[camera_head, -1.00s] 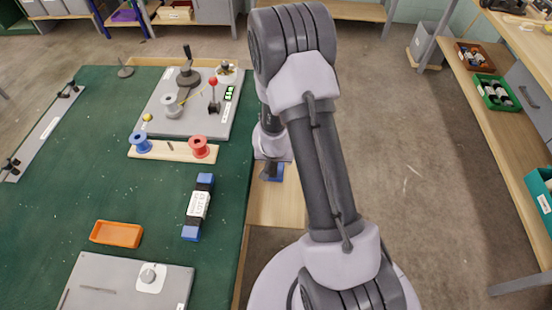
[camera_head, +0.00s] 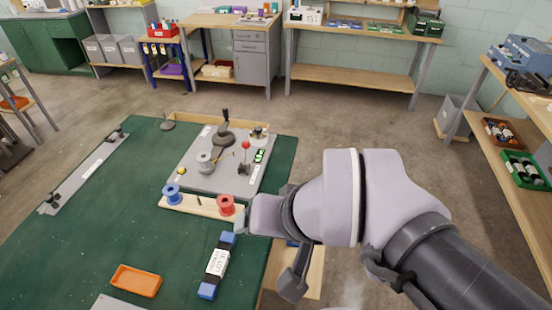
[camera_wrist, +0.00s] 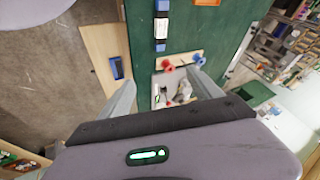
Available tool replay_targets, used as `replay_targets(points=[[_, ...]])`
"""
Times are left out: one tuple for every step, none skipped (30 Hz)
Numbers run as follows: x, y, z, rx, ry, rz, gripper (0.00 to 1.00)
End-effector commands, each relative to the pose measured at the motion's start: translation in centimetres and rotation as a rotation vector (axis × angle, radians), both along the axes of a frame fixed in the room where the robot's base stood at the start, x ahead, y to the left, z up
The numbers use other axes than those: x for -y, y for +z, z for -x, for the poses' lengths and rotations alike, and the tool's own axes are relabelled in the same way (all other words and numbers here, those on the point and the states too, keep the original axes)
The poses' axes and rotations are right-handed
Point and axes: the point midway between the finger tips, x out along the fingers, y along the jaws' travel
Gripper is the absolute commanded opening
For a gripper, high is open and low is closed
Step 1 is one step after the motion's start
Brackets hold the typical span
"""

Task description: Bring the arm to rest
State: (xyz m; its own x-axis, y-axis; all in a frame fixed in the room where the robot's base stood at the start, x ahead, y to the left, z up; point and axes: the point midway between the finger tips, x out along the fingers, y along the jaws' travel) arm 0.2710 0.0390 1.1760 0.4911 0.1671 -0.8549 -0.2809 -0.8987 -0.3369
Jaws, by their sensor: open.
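My gripper (camera_head: 268,252) hangs over the right edge of the green table (camera_head: 95,230), beside the wooden strip, in the head view. In the wrist view my gripper (camera_wrist: 163,84) has its two fingers spread apart, with nothing held between them. The board with the lever, red-knobbed stick and grey spool (camera_head: 200,178) lies ahead, seen between the fingers in the wrist view. A blue spool (camera_head: 172,194) and a red spool (camera_head: 226,205) stand on a wooden bar. My arm comes in from the lower right and hides part of the floor and wooden strip.
An orange tray (camera_head: 136,281) and a blue-ended block with a white label (camera_head: 216,263) lie on the table. A shelf with a brown bin (camera_head: 502,132) and a green bin (camera_head: 525,169) stands at the right. Open floor lies behind the table.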

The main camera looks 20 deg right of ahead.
Motion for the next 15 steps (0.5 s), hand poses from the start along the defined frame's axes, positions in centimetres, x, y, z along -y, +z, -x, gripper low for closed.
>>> replay_targets(points=[[0.0,0.3,1.0,0.006,0.001,0.002,0.74],[-0.1,0.4,1.4,0.004,0.000,0.002,0.74],[0.0,0.4,1.7,0.003,-0.001,0.003,0.74],[0.0,0.4,1.8,0.002,-0.001,0.004,0.74],[0.0,0.4,1.9,0.001,-0.002,0.003,0.74],[0.0,0.4,1.9,0.001,-0.002,0.003,0.74],[0.0,0.4,1.9,0.001,-0.002,0.003,0.74],[0.0,0.4,1.8,0.001,-0.002,0.003,0.74],[0.0,0.4,1.8,0.001,-0.002,0.003,0.74],[0.0,0.4,1.8,0.001,-0.002,0.003,0.74],[0.0,0.1,1.8,0.001,-0.002,0.003,0.74],[0.0,-0.7,1.8,0.002,-0.002,0.002,0.74],[0.0,-1.5,1.8,0.002,-0.002,0.002,0.74],[0.0,-2.3,1.8,0.002,-0.002,0.002,0.74],[0.0,-3.2,1.8,0.002,-0.002,0.002,0.74]])
